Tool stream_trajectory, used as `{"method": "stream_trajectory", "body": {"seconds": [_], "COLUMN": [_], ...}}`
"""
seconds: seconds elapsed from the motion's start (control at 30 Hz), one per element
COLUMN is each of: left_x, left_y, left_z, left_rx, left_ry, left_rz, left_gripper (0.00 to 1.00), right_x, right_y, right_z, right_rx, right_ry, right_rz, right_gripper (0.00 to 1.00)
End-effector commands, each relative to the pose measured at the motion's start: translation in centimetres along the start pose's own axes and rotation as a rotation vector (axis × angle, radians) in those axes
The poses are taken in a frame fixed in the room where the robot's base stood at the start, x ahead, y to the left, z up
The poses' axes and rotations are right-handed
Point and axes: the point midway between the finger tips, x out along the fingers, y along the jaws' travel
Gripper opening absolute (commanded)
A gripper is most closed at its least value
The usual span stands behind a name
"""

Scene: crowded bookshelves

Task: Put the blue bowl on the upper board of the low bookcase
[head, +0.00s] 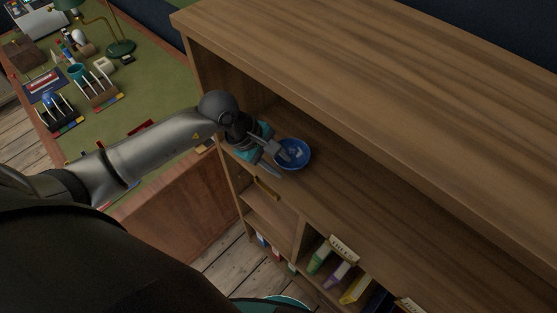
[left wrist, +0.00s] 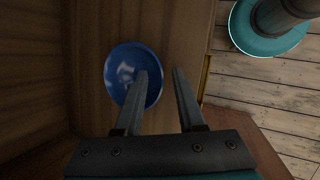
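The blue bowl (head: 296,149) is upright over the upper board (head: 345,200) of the low bookcase, near its left end. It also shows in the left wrist view (left wrist: 123,68). I cannot tell for sure whether its base touches the board. My left gripper (head: 282,165) is at the bowl's near left side. In the left wrist view its fingers (left wrist: 160,72) are apart, the left one over the bowl's inside and the right one outside the rim. Neither finger clearly presses on the bowl. My right gripper is not in view.
The bookcase's wide top (head: 400,70) overhangs behind the bowl, and a side panel stands to the left. The board is clear to the right. Books (head: 355,288) fill lower compartments. A green-topped desk (head: 150,95) with a lamp (head: 120,47) stands left.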

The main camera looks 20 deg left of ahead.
Motion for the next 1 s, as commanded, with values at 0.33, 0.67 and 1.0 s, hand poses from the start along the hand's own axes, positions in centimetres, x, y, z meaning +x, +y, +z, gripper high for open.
{"method": "stream_trajectory", "body": {"seconds": [0.33, 0.67, 1.0], "left_x": [-0.9, -6.8, -11.3], "left_y": [0.0, 0.0, 0.0], "left_z": [-0.1, -0.2, -0.1], "left_rx": [0.001, 0.004, 0.0], "left_ry": [0.002, 0.005, 0.002], "left_rz": [0.002, 0.001, 0.0], "left_gripper": [0.38, 0.38, 0.38], "right_x": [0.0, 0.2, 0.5], "right_y": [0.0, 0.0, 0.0], "right_z": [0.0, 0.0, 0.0], "right_rx": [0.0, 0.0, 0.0], "right_ry": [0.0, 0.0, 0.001], "right_rz": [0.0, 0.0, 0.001], "right_gripper": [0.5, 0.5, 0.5]}}
